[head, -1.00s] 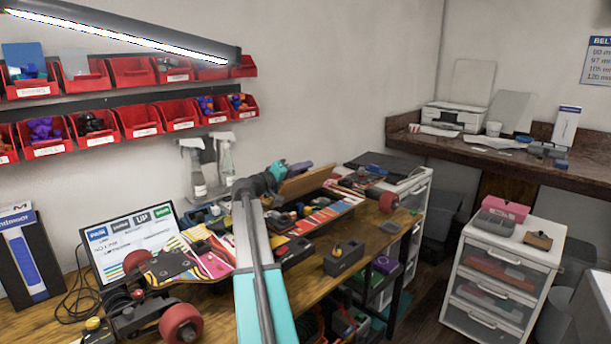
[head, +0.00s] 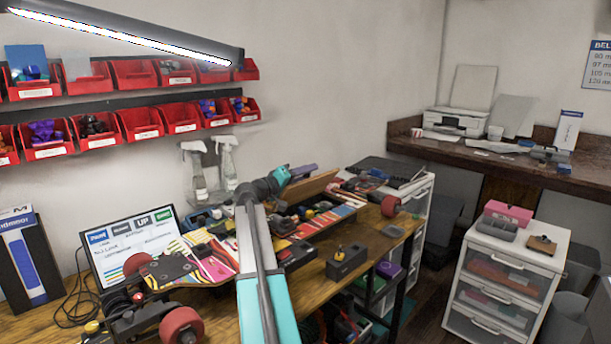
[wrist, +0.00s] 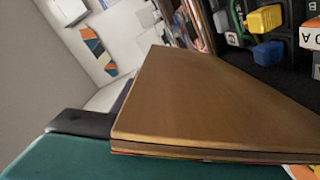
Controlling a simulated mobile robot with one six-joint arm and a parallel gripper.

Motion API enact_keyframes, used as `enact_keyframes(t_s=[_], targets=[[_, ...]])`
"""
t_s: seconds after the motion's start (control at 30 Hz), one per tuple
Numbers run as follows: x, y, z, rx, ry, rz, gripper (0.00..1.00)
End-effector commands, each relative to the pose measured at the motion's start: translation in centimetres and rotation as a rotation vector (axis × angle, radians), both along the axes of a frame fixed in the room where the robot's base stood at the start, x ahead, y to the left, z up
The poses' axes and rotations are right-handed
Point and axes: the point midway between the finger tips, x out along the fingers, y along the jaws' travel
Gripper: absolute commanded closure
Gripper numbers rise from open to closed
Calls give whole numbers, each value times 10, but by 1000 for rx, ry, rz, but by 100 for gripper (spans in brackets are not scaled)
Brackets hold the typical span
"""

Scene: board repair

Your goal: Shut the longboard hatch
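The longboard lies along the wooden workbench, with a red wheel (head: 388,206) at its right end and another red wheel (head: 181,326) at its near left end. Its hatch, a flat wooden panel (head: 306,188), stands tilted up over an open compartment holding small parts. My gripper (head: 282,176) is at the panel's upper left edge. In the wrist view the panel (wrist: 205,100) fills the middle, with my teal gripper body and a dark finger (wrist: 80,124) beside its edge. The other finger is not clear, so the grip cannot be told.
A dark box (head: 347,262) sits at the bench's front edge. Spray bottles (head: 227,163) stand against the wall behind. A white drawer unit (head: 503,285) is at right, across open floor.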

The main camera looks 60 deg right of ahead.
Motion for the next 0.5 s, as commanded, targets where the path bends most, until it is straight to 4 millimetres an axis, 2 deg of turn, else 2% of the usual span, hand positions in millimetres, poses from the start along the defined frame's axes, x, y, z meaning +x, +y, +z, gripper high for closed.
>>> enact_keyframes(t_s=[0.27,0.5], targets=[[2,7,0,-1,0,1,60],[8,34,0,-1,0,3,60]])
